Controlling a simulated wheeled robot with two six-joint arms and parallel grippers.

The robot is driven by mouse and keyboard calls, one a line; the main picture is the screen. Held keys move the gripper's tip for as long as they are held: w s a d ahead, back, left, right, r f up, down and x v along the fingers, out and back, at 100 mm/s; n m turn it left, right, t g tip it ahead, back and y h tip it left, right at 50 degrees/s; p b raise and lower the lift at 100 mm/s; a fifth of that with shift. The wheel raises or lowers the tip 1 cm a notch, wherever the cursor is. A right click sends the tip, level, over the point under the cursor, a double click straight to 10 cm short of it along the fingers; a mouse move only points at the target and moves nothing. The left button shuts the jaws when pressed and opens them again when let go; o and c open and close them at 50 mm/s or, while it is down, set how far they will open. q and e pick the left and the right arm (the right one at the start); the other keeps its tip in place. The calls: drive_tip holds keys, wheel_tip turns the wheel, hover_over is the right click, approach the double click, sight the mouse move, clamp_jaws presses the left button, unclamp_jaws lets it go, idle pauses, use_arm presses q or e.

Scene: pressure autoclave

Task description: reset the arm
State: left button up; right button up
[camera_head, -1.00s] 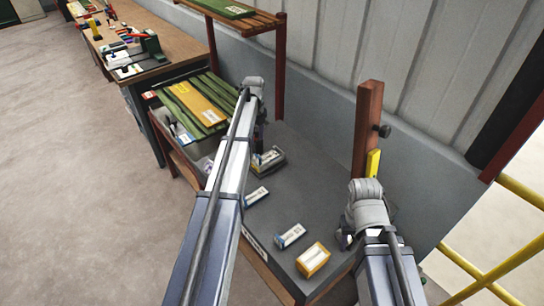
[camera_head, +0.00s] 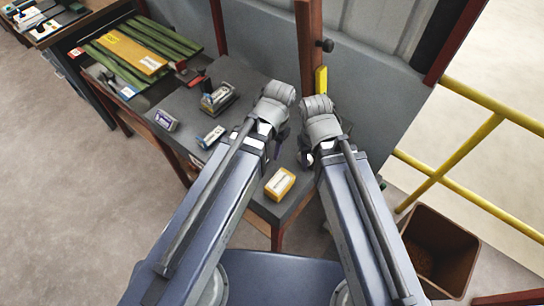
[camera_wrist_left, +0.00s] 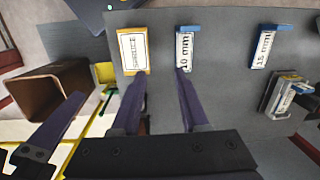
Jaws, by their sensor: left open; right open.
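My left gripper (camera_head: 277,146) is over the grey bench top (camera_head: 195,100), with its jaws partly hidden by the wrist in the head view. In the left wrist view its two purple fingers (camera_wrist_left: 162,76) are apart, with nothing between them. They point toward the yellow-edged box (camera_wrist_left: 133,50) and the blue-edged "10 mm" box (camera_wrist_left: 186,48); contact cannot be told. My right gripper (camera_head: 305,157) is close beside the left one, also over the bench; its jaws are small and partly hidden. I see nothing held in it.
The yellow box (camera_head: 280,184) lies near the bench's front edge. A "15 mm" box (camera_wrist_left: 262,48), another small box (camera_head: 166,121) and a small tray (camera_head: 218,98) also lie there. A red post (camera_head: 309,45) stands behind. A brown bin (camera_head: 440,250) and yellow railing (camera_head: 480,118) are right.

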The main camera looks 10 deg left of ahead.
use_arm(q)
drive_tip(key=s+n, duration=0.1)
drive_tip(key=s+d, duration=0.1)
drive_tip(key=s, duration=0.1)
drive_tip(key=shift+n, duration=0.4)
use_arm(e)
drive_tip(key=shift+c, duration=0.2)
idle(0.7)
